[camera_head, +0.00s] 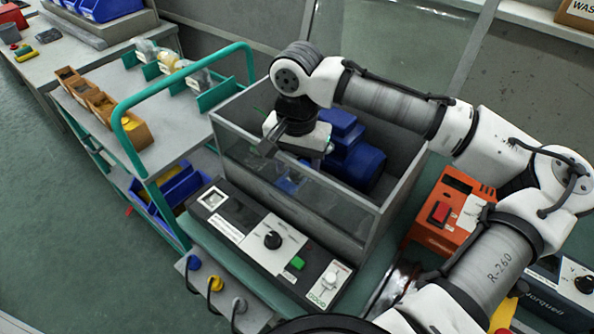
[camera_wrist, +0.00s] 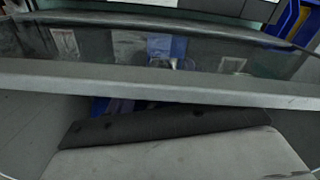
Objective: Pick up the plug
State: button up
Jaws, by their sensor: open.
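I cannot single out one plug for certain. A blue plug (camera_head: 193,263), a yellow plug (camera_head: 215,284) and a grey plug (camera_head: 239,305) with dark cables sit on the grey strip at the front of the bench. My gripper (camera_head: 268,147) is open, at the top of a clear-walled test tank (camera_head: 373,222), over its left part. The blue pump (camera_head: 356,163) is in the tank to the right of my gripper. Small blue parts (camera_head: 290,186) show blurred through the front pane below my gripper. The wrist view shows the tank rim (camera_wrist: 160,88) close up.
A control panel (camera_head: 268,243) with a black knob and green button lies before the tank. An orange box (camera_head: 447,212) with a red switch stands to its right. A green-railed trolley (camera_head: 150,150) with wooden bins stands left. The tank walls enclose the space around my gripper.

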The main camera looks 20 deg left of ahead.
jog(key=shift+c, duration=0.2)
jog(key=c, duration=1.1)
jog(key=shift+r, duration=0.1)
